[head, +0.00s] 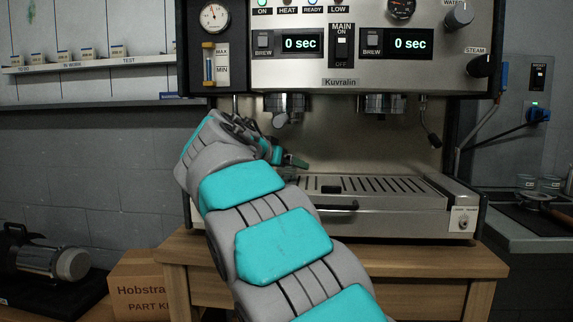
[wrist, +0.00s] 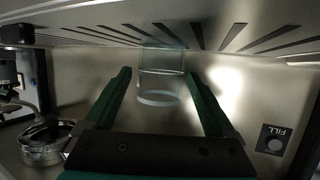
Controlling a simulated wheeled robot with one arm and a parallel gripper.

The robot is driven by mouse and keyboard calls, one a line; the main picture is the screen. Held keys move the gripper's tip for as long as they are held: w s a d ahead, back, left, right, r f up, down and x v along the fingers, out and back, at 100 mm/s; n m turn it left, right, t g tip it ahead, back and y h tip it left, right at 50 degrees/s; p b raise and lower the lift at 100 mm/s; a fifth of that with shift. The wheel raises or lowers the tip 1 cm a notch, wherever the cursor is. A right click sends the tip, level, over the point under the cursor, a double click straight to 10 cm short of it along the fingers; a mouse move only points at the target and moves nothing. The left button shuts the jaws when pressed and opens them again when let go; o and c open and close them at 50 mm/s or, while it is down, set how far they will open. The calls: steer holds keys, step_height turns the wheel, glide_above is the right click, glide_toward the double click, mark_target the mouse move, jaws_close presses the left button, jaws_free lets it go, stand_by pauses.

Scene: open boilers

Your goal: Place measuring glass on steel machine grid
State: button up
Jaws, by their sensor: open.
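The clear measuring glass (wrist: 160,85) shows in the wrist view, which is turned upside down. It seems to stand upright on the slotted steel grid (wrist: 215,38) of the machine, its open rim toward the bottom of the picture. My gripper (wrist: 158,73) is open, with one green finger on each side of the glass and a visible gap on both sides. In the head view my gripper (head: 296,162) is low over the left part of the grid (head: 385,185), under the left brew head. The glass cannot be made out there.
The espresso machine (head: 340,82) stands on a wooden table (head: 440,262). Brew heads (head: 383,103) and a steam wand (head: 430,130) hang above the grid. The right part of the grid is clear. Small glasses (head: 540,183) stand on the counter at right.

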steer(key=shift+r, duration=0.1)
steer(key=shift+s+r, duration=0.1)
steer(key=shift+r, duration=0.05)
steer(key=v, duration=1.1)
steer(key=shift+s, duration=0.4)
